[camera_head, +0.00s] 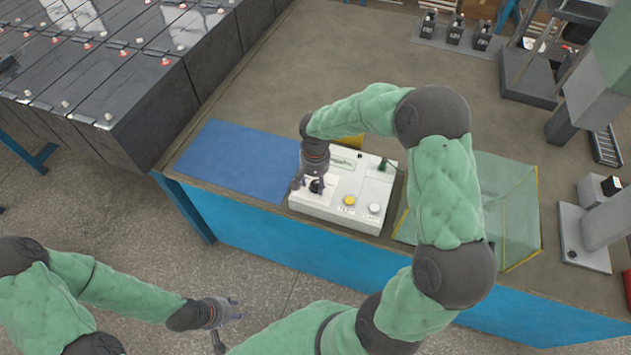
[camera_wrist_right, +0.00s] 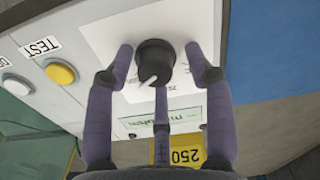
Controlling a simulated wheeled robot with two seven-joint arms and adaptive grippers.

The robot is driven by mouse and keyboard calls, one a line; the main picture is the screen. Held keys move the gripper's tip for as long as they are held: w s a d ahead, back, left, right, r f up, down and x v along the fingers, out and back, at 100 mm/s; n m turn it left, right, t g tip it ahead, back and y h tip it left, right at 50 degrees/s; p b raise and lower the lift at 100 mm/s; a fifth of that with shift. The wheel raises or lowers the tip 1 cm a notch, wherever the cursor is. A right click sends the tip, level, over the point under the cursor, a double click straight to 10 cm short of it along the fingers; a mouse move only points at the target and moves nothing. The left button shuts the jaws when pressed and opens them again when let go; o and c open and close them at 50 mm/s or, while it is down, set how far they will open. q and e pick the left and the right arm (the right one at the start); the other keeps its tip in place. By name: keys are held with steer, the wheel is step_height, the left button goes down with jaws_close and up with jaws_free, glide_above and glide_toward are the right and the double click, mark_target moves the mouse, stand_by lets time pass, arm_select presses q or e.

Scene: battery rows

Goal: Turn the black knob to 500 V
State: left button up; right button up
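The black knob (camera_wrist_right: 155,62) sits on a white panel of the tester box (camera_head: 335,205), which stands on the table's near edge. In the right wrist view its white pointer mark points down and to the left. Much of the scale is hidden; a small "75" shows beside it. My right gripper (camera_wrist_right: 160,62) is open, with two fingers on either side of the knob and a third below it. A gap shows between the side fingers and the knob. In the head view my right gripper (camera_head: 307,186) points down over the knob. My left gripper (camera_head: 232,311) is open and empty over the floor.
A yellow "250" block (camera_wrist_right: 180,150) is near the box. A blue mat (camera_head: 235,158) lies left, a greenish clear case (camera_head: 505,205) right. Black batteries (camera_head: 130,95) stand further left.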

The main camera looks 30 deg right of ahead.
mark_target(316, 182)
steer(key=shift+s, duration=0.15)
steer(key=shift+r, duration=0.1)
step_height(316, 182, up, 12)
stand_by(0.6)
stand_by(0.4)
